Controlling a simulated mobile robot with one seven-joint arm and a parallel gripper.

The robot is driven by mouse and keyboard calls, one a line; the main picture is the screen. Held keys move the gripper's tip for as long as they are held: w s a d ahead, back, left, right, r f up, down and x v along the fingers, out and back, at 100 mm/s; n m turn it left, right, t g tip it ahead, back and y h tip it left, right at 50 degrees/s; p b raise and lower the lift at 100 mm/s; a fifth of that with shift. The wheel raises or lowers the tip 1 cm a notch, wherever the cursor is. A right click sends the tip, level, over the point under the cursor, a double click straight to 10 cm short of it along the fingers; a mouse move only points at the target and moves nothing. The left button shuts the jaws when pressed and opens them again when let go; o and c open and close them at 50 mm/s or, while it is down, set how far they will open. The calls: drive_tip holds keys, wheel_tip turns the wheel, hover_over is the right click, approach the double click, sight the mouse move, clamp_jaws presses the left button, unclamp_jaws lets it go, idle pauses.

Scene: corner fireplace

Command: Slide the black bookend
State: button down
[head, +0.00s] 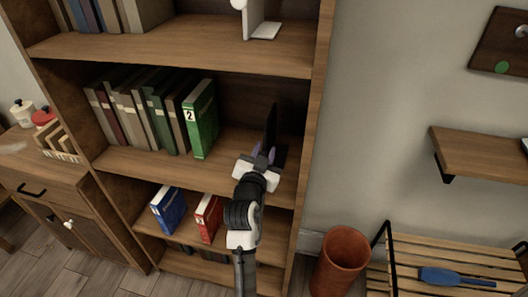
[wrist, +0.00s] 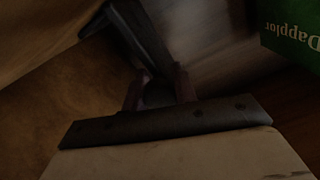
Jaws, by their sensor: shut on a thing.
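The black bookend (head: 271,126) stands upright on the middle shelf of the bookcase, near its right side wall. My gripper (head: 262,158) reaches in from the front and is shut on the bookend's near part. In the wrist view the bookend (wrist: 143,38) is a dark shape running up from between the fingers (wrist: 158,90). That view is dim, and the exact contact is hard to make out.
A green book marked 2 (head: 201,118) ends a row of several books left of the bookend, with bare shelf (head: 232,143) between. It also shows in the wrist view (wrist: 293,30). A white bookend (head: 262,25) stands on the shelf above. Blue (head: 168,210) and red (head: 208,217) books stand below.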

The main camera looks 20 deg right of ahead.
drive_tip(key=w+a+b, duration=0.2)
drive_tip(key=a, duration=0.1)
drive_tip(key=w+a+b, duration=0.2)
drive_tip(key=a, duration=0.1)
drive_tip(key=w+a+b, duration=0.2)
drive_tip(key=a, duration=0.1)
drive_tip(key=shift+w+a+f, duration=0.1)
drive_tip(key=shift+w+a, duration=0.2)
drive_tip(key=shift+a, duration=0.1)
drive_tip(key=shift+w+a, duration=0.2)
drive_tip(key=shift+a, duration=0.1)
drive_tip(key=c, duration=1.1)
unclamp_jaws()
drive_tip(key=shift+s+a+b, duration=0.3)
drive_tip(key=shift+s, duration=0.15)
drive_tip(key=b+v, duration=0.3)
drive_tip(key=v, duration=0.9)
drive_tip(key=shift+s+a, duration=0.2)
drive_tip(key=shift+s, duration=0.1)
